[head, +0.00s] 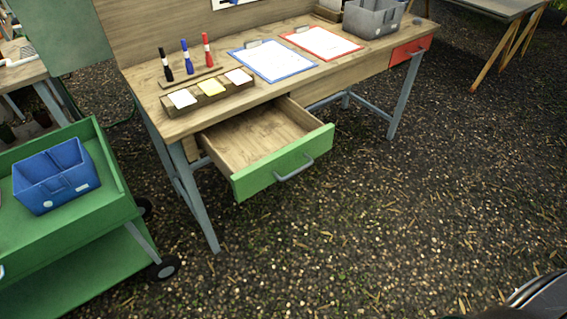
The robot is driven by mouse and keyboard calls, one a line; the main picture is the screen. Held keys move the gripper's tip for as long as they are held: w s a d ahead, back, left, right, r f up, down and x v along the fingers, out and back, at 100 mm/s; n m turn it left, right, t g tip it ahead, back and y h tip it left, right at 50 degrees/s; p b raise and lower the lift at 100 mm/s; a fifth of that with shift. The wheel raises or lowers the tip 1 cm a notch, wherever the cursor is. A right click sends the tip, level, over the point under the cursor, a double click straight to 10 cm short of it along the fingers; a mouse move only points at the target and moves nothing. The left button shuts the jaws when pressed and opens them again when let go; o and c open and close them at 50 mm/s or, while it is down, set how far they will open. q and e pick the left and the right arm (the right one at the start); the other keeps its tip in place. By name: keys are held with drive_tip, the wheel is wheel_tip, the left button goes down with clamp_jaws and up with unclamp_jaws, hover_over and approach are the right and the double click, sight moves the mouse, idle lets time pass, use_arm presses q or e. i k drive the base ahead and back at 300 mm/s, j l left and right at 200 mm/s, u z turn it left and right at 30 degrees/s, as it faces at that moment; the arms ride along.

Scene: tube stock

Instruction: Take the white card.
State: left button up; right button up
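A low wooden card holder (216,103) stands at the left front edge of the wooden desk. It holds three cards in a row. The white card (182,98) is in the left slot. A yellow card (211,87) is in the middle, and a pale, slightly pinkish card (238,76) is on the right. Neither gripper can be made out. A dark and metallic piece, possibly part of my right arm, shows at the bottom right corner, far from the cards.
The desk's green-fronted drawer (283,162) is pulled open and empty below the holder. Markers (185,57) stand behind it. Blue (272,61) and red (321,43) clipboards lie to the right. A green cart (105,215) with a blue bin (55,176) stands left. Gravel ground in front is clear.

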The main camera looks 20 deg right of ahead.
sight(182, 98)
drive_tip(key=i+j, duration=0.45)
drive_tip(key=i+j+z, duration=0.15)
drive_tip(key=z, duration=0.25)
drive_tip(key=i+j+z, duration=0.1)
drive_tip(key=j+z, duration=0.35)
drive_tip(key=i+j+z, duration=0.1)
drive_tip(key=j+z, duration=0.15)
drive_tip(key=z, duration=0.5)
